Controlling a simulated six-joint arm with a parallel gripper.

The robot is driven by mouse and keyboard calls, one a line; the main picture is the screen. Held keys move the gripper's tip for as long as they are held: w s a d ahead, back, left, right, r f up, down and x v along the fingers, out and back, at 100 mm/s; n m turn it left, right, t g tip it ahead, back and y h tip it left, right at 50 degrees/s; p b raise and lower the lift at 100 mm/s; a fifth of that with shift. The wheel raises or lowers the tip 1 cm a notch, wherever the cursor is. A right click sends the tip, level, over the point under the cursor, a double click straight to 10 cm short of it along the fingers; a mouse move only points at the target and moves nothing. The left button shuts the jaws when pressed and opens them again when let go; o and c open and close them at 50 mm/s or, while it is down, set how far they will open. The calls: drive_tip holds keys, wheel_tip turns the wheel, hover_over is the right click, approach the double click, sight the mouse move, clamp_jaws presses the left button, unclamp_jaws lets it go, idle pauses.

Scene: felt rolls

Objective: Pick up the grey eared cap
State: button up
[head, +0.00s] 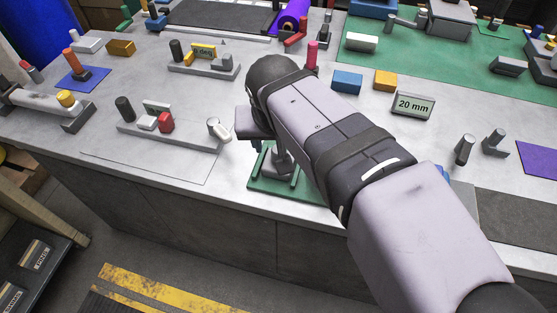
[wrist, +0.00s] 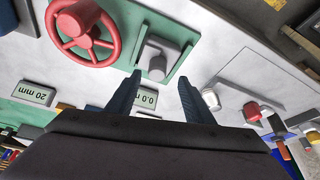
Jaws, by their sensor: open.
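My gripper (wrist: 168,80) shows in the wrist view with its two dark fingers apart and nothing between them. In the head view my arm hides the fingertips. No part is clearly recognisable as the grey eared cap. A pale grey, tilted rounded piece (head: 218,129) lies at the right end of a grey fixture (head: 185,140); it also shows just right of the fingers in the wrist view (wrist: 210,98). A grey block-like part (wrist: 155,60) sits on a green plate (wrist: 120,20) beyond the left fingertip.
A red handwheel (wrist: 82,32) stands on the green plate. Grey posts (head: 463,150) and a "20 mm" display (head: 413,105) are to the right. The bench's front left is clear.

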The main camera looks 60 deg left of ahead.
drive_tip(key=shift+w+p+x, duration=0.2)
drive_tip(key=shift+p+x, duration=0.35)
drive_tip(key=shift+x, duration=2)
drive_tip(key=shift+d, duration=0.15)
clamp_jaws()
